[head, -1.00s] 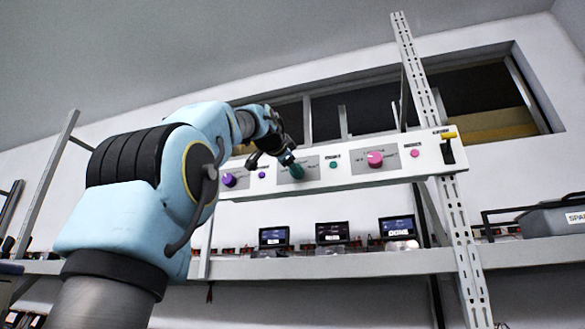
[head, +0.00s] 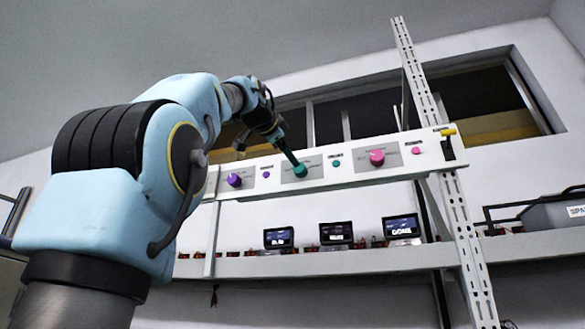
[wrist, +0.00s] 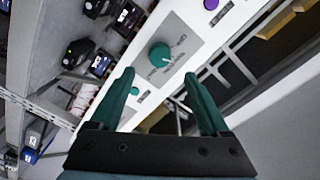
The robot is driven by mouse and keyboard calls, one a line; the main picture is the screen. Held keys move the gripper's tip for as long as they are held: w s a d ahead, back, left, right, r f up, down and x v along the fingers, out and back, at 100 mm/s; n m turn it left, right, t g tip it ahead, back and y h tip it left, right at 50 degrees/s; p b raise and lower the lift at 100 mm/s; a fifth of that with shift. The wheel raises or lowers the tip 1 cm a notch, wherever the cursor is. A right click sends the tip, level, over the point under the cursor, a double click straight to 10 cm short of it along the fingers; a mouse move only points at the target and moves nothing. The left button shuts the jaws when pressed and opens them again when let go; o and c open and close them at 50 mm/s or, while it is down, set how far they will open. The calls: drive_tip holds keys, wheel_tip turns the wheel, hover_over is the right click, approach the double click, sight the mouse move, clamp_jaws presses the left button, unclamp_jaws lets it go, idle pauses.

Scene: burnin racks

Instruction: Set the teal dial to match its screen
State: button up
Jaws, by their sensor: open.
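The teal dial (head: 300,170) is a round knob on a grey plate in the middle of the white panel (head: 215,183). In the wrist view the teal dial (wrist: 160,55) shows a pale pointer line and lies just beyond the fingertips, roughly between them. My gripper (wrist: 168,78) is open and empty, with two teal fingers apart. In the head view my gripper (head: 293,160) is close to the dial; whether it touches cannot be told there. Three small screens (head: 335,233) stand on the shelf below; their text is too small to read surely, except one reading "DONE".
A purple dial (head: 234,180) is left of the teal one and a pink dial (head: 377,157) is right, with small buttons between. A yellow-black switch (head: 447,142) is at the panel's right end. A grey bin (head: 553,215) is far right.

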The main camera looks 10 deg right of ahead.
drive_tip(key=v, duration=0.2)
drive_tip(key=shift+s+a, duration=0.15)
drive_tip(key=shift+s, duration=0.15)
idle(0.3)
